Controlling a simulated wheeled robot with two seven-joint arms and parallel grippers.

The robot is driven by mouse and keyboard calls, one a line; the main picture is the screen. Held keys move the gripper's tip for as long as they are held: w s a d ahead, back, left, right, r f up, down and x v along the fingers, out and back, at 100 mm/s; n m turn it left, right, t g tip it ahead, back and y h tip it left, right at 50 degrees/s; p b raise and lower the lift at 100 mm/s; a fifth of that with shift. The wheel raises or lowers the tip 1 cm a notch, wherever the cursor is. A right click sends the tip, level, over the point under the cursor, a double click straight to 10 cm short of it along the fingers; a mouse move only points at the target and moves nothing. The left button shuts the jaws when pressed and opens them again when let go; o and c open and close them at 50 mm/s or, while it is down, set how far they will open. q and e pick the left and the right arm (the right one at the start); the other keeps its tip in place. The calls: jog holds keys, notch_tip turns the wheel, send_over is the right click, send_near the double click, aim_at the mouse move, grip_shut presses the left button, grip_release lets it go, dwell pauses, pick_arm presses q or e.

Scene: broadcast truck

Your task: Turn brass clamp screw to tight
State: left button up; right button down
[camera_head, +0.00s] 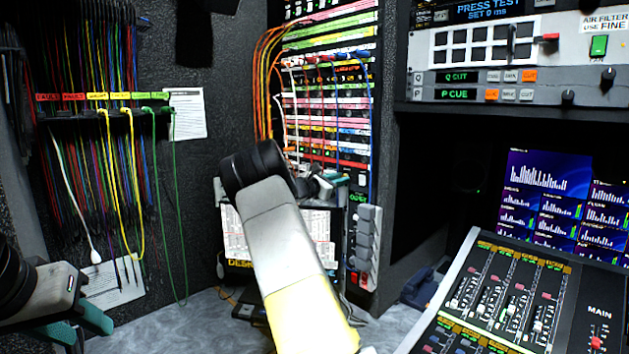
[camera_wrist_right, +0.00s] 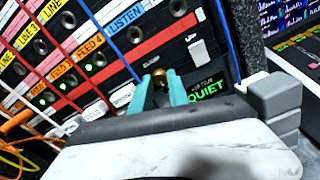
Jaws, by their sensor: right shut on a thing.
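In the head view my right gripper (camera_head: 331,181) is at the rack, mostly hidden behind my own forearm, and the screw cannot be made out there. My left gripper (camera_head: 97,322) is at the lower left, its teal fingers apart and empty, far from the screw.
A rack of labelled patch panels (camera_head: 325,105) with hanging red, blue and orange cables stands around the screw. A green-lit QUIET sign (camera_wrist_right: 207,90) is just right of my fingers. A mixing desk (camera_head: 505,300) fills the lower right. Coloured cables (camera_head: 95,150) hang on the left wall.

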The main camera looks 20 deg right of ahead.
jog(key=shift+a+f+n, duration=0.1)
jog(key=shift+n, duration=0.3)
jog(key=c, duration=1.3)
grip_release()
jog(key=shift+o, duration=0.2)
jog(key=v, duration=0.7)
jog(key=shift+a, duration=0.35)
jog(key=shift+s, duration=0.1)
